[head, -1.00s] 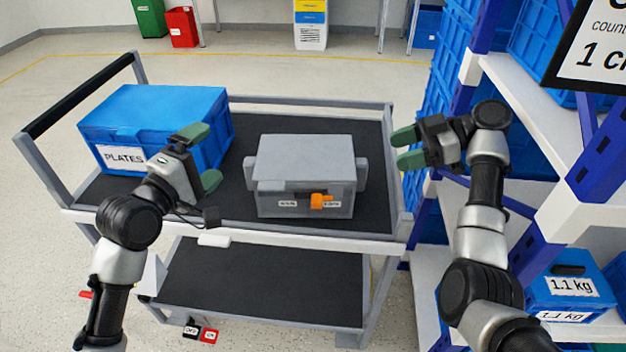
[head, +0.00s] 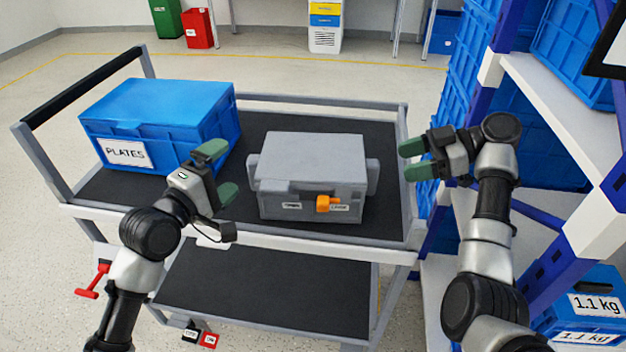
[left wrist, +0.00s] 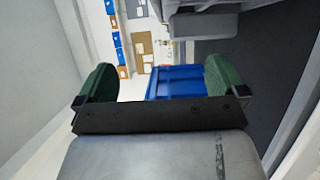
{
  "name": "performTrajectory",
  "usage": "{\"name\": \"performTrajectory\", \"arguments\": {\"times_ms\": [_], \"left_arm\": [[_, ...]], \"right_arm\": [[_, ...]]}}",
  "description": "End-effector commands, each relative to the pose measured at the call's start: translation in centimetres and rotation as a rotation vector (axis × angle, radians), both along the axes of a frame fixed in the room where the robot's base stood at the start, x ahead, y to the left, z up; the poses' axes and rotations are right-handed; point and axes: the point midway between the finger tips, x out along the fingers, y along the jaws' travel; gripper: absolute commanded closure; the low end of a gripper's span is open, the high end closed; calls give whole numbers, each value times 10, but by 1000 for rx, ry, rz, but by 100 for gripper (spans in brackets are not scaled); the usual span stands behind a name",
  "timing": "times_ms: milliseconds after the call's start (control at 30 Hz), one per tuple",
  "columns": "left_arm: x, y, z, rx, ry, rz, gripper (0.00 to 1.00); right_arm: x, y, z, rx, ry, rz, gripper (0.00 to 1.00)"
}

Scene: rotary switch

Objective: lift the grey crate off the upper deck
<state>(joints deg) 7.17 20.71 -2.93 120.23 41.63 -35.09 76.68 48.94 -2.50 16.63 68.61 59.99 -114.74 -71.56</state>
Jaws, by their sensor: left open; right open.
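The grey crate (head: 310,160) is closed and sits upright on the black upper deck (head: 262,125) of the cart. It has a handle block on each side and an orange rotary switch (head: 325,203) on its front. My left gripper (head: 219,171) is open and empty, left of the crate and apart from it. My right gripper (head: 408,160) is open and empty, right of the crate and apart from it. In the left wrist view, the left gripper's green fingers (left wrist: 158,80) are spread, and part of the crate (left wrist: 205,22) shows at the top.
A blue crate labelled PLATES (head: 155,115) stands on the deck's left, close to my left gripper. A blue-and-white rack (head: 545,110) with blue bins stands on the right, close to my right arm. The lower deck (head: 270,290) is bare.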

Motion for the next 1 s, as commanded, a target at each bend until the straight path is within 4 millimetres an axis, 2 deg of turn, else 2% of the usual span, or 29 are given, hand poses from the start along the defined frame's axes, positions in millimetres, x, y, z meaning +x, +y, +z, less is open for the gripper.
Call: {"name": "performTrajectory", "arguments": {"times_ms": [33, 267, 400, 600, 800, 1000], "left_arm": [[0, 0, -12, 1, 7, -1, 0], [-1, 1, -58, 3, 6, 0, 0], [28, -12, -52, -2, -2, 0, 0], [55, -25, -53, -1, 0, 0, 0], [67, -30, -53, 0, -1, 0, 0], [68, -31, -54, 0, 0, 0, 0]], "right_arm": [[0, 6, -2, 2, 1, 2, 36], [-1, 26, -10, 4, 1, 1, 36], [-2, 38, -15, 3, 1, 2, 36], [-2, 51, -21, 2, 0, 1, 36], [-2, 57, -24, 1, 0, 1, 36], [-2, 58, -24, 0, 0, 0, 36]]}}
